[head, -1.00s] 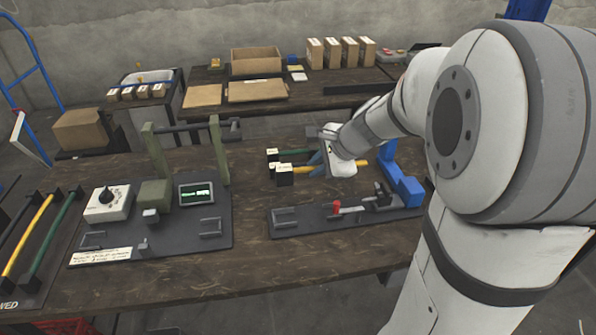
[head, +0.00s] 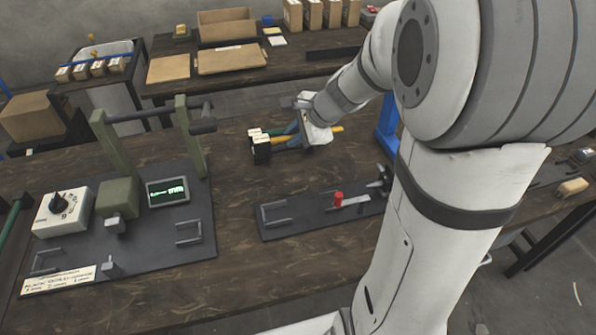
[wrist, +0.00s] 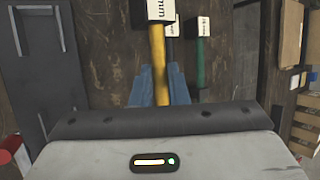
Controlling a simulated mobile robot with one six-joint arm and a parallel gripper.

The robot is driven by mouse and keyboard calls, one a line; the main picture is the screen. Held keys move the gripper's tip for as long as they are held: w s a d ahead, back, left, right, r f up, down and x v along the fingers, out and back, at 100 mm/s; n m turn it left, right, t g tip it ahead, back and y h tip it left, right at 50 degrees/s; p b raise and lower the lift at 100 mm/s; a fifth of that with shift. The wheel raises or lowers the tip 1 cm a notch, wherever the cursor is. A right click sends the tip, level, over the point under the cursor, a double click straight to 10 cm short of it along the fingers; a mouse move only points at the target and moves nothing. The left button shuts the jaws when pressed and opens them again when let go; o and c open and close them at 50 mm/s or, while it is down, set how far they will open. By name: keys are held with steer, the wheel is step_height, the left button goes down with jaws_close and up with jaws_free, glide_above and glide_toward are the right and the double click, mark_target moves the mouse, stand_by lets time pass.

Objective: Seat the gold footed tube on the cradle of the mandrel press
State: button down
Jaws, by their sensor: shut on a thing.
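The gold tube (wrist: 158,55) lies between the blue fingers of my gripper (wrist: 159,88), which is shut on it. In the head view my gripper (head: 300,138) holds the tube level, its black foot block (head: 262,153) with a white label pointing left. Any gap to the table is hard to judge. The left press (head: 120,225) has green posts, a dark crossbar and U-shaped grey cradle brackets (head: 188,236). I cannot read which one is the mandrel press.
A green tube (wrist: 199,65) with a labelled block lies beside the gold one, with another labelled block partly hidden. Bare table (head: 228,200) separates the two fixtures. A back table (head: 160,85) carries cartons and flat cardboard. My arm covers the right side.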

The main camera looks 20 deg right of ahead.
step_height(320, 180, down, 9)
steer(key=b, duration=0.3)
steer(key=shift+s+d+f, duration=0.1)
steer(key=shift+f, duration=0.1)
steer(key=shift+f, duration=0.1)
steer(key=shift+f+b, duration=0.15)
steer(key=shift+b, duration=0.15)
steer(key=c, duration=1.4)
jaws_free()
steer(key=p+v, duration=0.2)
steer(key=v, duration=0.5)
steer(key=s+a+r+n+g+h, duration=0.2)
steer(key=s+n, duration=0.6)
steer(key=s, duration=0.1)
steer(key=s+a+r+n+g+h, duration=0.1)
steer(key=s+r+n+h, duration=0.15)
steer(key=s+n, duration=0.6)
steer(key=w+p+v, duration=0.1)
steer(key=p+v, duration=0.6)
steer(key=p, duration=0.1)
steer(key=shift+w+a+r, duration=0.2)
steer(key=shift+w+r, duration=0.1)
steer(key=shift+r, duration=0.3)
